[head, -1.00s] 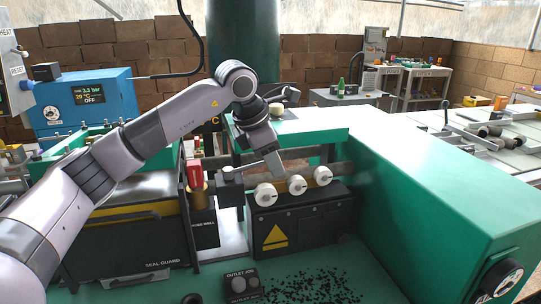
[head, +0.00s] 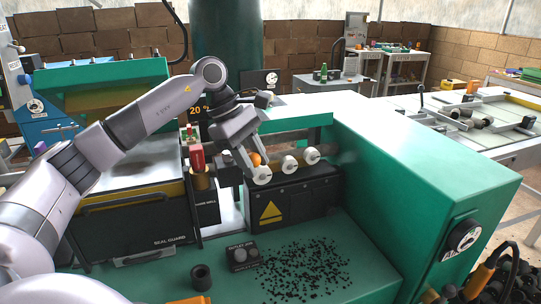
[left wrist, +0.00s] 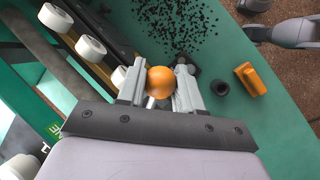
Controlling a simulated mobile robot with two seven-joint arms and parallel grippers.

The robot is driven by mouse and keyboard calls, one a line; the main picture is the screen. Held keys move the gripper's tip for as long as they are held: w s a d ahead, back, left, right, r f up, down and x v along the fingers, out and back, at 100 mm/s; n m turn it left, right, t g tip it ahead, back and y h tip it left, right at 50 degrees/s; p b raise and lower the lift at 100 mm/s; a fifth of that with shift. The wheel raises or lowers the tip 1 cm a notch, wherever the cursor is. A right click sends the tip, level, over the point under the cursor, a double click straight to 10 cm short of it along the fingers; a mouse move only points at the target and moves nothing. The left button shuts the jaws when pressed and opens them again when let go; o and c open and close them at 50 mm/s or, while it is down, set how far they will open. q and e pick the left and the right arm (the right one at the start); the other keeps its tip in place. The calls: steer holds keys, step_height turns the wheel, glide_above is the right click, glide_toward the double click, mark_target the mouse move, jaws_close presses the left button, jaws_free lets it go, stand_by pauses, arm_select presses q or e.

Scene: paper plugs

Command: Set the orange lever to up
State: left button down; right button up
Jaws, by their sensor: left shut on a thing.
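The orange lever's round knob (head: 256,159) shows beside the white rollers on the front of the green machine. In the left wrist view the knob (left wrist: 159,83) sits between the two fingers. My left gripper (head: 251,163) is shut on it from above, and in the left wrist view the gripper (left wrist: 159,76) has a finger on each side. My right gripper is not in view.
White rollers (head: 289,165) sit along the top of a black box with a yellow triangle (head: 271,213). Dark pellets (head: 305,268) are scattered on the green bench, near a black ring (head: 201,278) and the outlet jog box (head: 242,256). A red-handled part (head: 196,156) stands close left of the gripper.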

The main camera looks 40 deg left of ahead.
arm_select(q)
steer(key=shift+s+a+m+g+h, duration=0.1)
steer(key=shift+s+a+m+g, duration=0.2)
steer(key=shift+s+m, duration=0.45)
steer(key=shift+s+a+m+g+h, duration=0.1)
steer(key=shift+s+a+m+g, duration=0.3)
steer(key=shift+m, duration=0.5)
steer(key=shift+s+a+m+g+h, duration=0.1)
steer(key=shift+s+m+g, duration=0.2)
steer(key=shift+s+m, duration=0.5)
steer(key=c, duration=0.8)
jaws_free()
steer(key=shift+o, duration=0.2)
steer(key=shift+r, duration=0.15)
steer(key=v, duration=0.7)
steer(key=shift+p, duration=0.35)
